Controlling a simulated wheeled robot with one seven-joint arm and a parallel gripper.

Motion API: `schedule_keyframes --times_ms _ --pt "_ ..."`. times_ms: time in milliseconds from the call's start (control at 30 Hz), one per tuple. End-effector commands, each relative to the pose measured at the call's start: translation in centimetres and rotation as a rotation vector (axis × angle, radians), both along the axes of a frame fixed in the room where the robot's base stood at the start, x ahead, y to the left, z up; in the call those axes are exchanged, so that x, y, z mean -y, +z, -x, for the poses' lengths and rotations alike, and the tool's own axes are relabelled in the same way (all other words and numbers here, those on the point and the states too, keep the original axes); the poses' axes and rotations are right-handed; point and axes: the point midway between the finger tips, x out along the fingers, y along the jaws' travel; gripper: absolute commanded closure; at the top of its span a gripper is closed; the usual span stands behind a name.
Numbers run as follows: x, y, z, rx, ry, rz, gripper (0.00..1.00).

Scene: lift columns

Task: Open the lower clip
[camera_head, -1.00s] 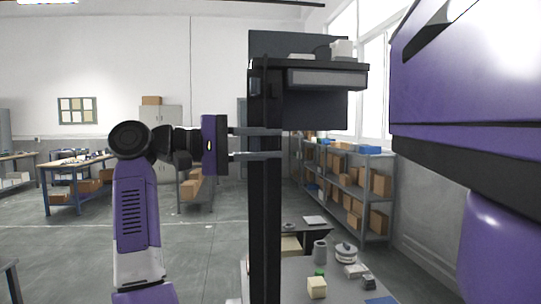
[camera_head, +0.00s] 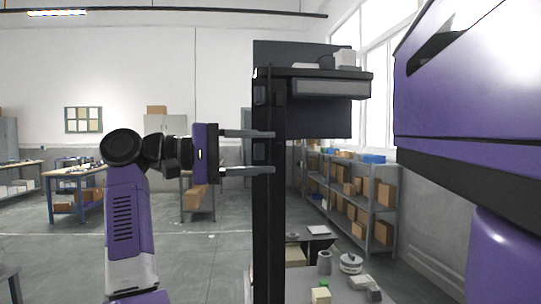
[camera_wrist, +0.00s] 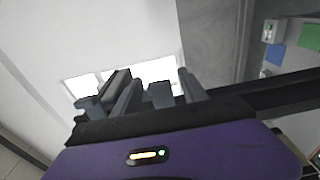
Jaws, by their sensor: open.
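A tall black lift column (camera_head: 268,230) stands upright in the middle of the head view. It carries a dark shelf (camera_head: 362,75) with a grey box-like part under it. My gripper (camera_head: 272,152) points right at the column, below shelf height. Its two grey fingers are apart, one above the other, and their tips overlap the column's left part in the picture. I cannot tell whether they touch it. Nothing shows clearly between them. The wrist view also shows my gripper's fingers (camera_wrist: 155,92). I cannot make out the lower clip for certain in either view.
A low table at the column's foot holds a grey cylinder (camera_head: 325,262), a round white container (camera_head: 351,263) and a pale block (camera_head: 321,295). Shelving with cardboard boxes (camera_head: 387,198) stands behind on the right.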

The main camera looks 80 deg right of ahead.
Motion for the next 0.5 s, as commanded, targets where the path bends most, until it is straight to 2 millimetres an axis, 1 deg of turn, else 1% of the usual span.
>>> schedule_keyframes --times_ms 33,100,233,400,500 --pt "-0.4 -0.1 -0.9 -0.002 0.003 0.0 0.49" --pt "-1.0 -0.1 -2.0 -0.001 0.003 0.0 0.49" --pt "-1.8 -0.1 -3.6 -0.001 0.001 0.0 0.49" --pt "-2.5 0.0 -4.7 0.0 0.0 0.0 0.49" --pt "-2.6 0.0 -4.9 0.0 -0.001 0.0 0.49"
